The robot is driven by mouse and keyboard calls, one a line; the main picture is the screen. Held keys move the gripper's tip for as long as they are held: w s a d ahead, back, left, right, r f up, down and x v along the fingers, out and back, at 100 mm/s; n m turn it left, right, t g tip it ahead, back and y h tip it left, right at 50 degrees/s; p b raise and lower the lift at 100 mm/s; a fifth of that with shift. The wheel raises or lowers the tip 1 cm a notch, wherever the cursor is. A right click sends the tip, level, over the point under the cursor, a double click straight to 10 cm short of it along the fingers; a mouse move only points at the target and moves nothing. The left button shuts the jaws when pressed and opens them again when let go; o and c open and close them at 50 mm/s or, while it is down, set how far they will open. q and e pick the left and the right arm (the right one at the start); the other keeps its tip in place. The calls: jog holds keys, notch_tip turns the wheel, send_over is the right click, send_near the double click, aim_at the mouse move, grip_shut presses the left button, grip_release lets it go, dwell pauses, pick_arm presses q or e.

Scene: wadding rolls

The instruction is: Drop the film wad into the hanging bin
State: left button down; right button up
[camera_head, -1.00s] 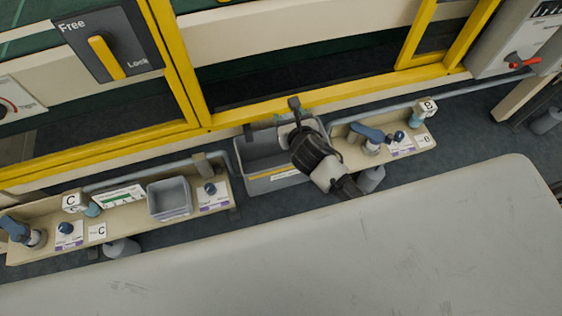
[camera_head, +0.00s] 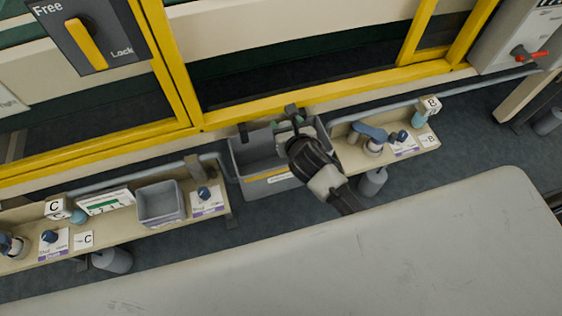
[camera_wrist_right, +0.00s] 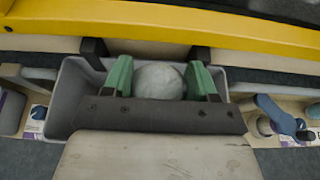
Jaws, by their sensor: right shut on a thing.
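The grey hanging bin (camera_head: 262,185) hangs below the yellow frame, between two shelves. My right gripper (camera_head: 284,127) is over the bin in the head view and covers part of its opening. In the right wrist view, the right gripper's green fingers (camera_wrist_right: 160,80) are shut on the film wad (camera_wrist_right: 158,83), a pale rounded lump. The bin (camera_wrist_right: 68,92) shows behind and around the fingers there. The wad is hard to make out in the head view. My left gripper is not in view.
A shelf (camera_head: 120,236) on the left carries a small grey tray (camera_head: 160,208), bottles and cards. A shelf (camera_head: 405,160) on the right carries blue-topped bottles. The yellow frame (camera_head: 330,98) runs behind the bin. A large pale surface (camera_head: 330,265) fills the front.

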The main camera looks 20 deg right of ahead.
jog(key=o, duration=1)
jog(key=shift+s+r, duration=0.1)
jog(key=shift+s, duration=0.1)
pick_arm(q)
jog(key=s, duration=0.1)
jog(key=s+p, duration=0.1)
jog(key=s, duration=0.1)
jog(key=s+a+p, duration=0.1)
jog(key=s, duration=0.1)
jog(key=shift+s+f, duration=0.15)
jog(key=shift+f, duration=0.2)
pick_arm(e)
jog(key=v, duration=1)
jog(key=shift+s+r, duration=0.15)
